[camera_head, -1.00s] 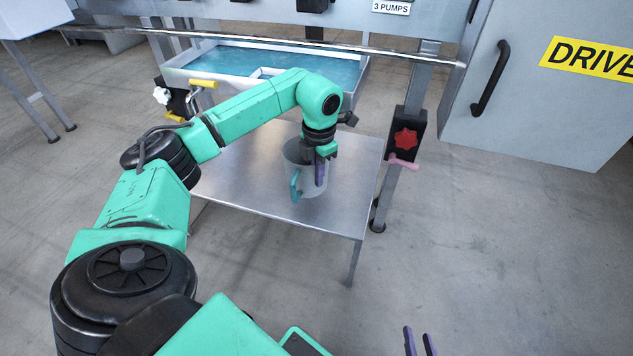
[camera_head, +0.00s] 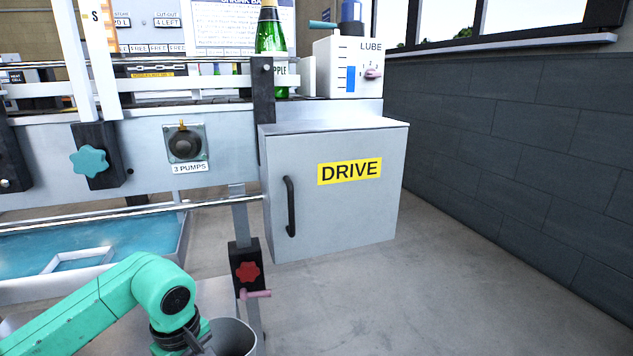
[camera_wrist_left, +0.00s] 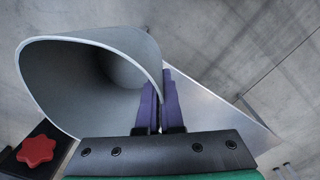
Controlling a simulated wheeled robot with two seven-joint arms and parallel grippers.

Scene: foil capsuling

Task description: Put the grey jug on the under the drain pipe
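The grey jug (camera_head: 236,338) is at the bottom of the head view, cut off by the frame edge. In the left wrist view its wide open mouth (camera_wrist_left: 75,85) faces the camera. My left gripper (camera_head: 203,343) is at the jug's rim. In the wrist view its purple fingers (camera_wrist_left: 160,102) are close together with the jug's wall between them. The jug's base is hidden, so I cannot tell whether it touches the steel table (camera_wrist_left: 215,112). I cannot make out the drain pipe. My right gripper is out of view.
A post with a red star knob (camera_head: 248,272) and pink lever (camera_head: 256,294) stands close beside the jug. The drive cabinet (camera_head: 335,215) is to the right. A blue-water tank (camera_head: 100,240) lies behind my left arm. Open floor (camera_head: 450,300) extends at the right.

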